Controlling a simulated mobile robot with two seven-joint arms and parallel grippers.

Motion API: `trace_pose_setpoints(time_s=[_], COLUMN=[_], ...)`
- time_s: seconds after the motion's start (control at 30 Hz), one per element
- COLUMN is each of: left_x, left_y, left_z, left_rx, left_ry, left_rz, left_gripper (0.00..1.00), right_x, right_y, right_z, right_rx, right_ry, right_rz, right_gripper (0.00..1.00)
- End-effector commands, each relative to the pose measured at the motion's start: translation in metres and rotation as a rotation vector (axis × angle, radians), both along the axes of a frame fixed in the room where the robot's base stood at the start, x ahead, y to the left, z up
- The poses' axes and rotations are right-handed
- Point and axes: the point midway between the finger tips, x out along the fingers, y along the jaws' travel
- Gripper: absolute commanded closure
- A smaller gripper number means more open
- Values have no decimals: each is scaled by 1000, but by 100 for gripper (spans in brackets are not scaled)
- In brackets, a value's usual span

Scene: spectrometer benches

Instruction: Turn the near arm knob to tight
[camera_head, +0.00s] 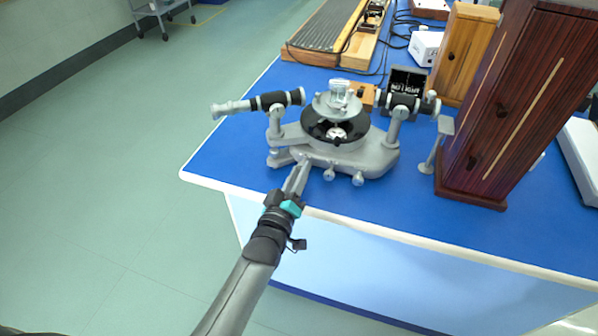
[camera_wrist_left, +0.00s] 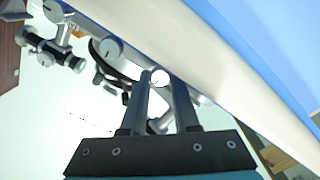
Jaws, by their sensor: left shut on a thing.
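The grey spectrometer (camera_head: 372,158) stands on the blue bench top near its front left corner, with a black round table and telescope tubes. My left gripper (camera_head: 302,166) reaches in from below to the front left of its base. In the left wrist view my left gripper (camera_wrist_left: 160,82) has its two fingers on either side of a small round pale knob (camera_wrist_left: 159,76), shut on it. The fingers hide this knob in the head view. Two other knobs (camera_head: 329,174) (camera_head: 358,179) stick out from the front of the base. My right gripper is not in view.
A tall dark wooden cabinet (camera_head: 510,110) stands right of the spectrometer.

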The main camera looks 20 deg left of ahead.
Motion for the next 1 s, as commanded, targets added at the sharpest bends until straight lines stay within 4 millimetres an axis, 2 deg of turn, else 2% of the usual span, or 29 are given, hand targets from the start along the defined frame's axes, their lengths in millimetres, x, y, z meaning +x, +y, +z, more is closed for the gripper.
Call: trace_pose_setpoints(time_s=[0.17, 0.5, 1.0], left_x=[0, 0, 0], left_y=[0, 0, 1], left_z=[1, 1, 0], left_rx=[119, 436, 911], left_ry=[-2, -14, -30], left_rz=[1, 0, 0], left_gripper=[100, 100, 100], right_x=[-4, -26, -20], right_y=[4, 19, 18], right_z=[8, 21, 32], right_rx=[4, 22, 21], right_ry=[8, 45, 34], right_rz=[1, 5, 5], right_gripper=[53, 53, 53])
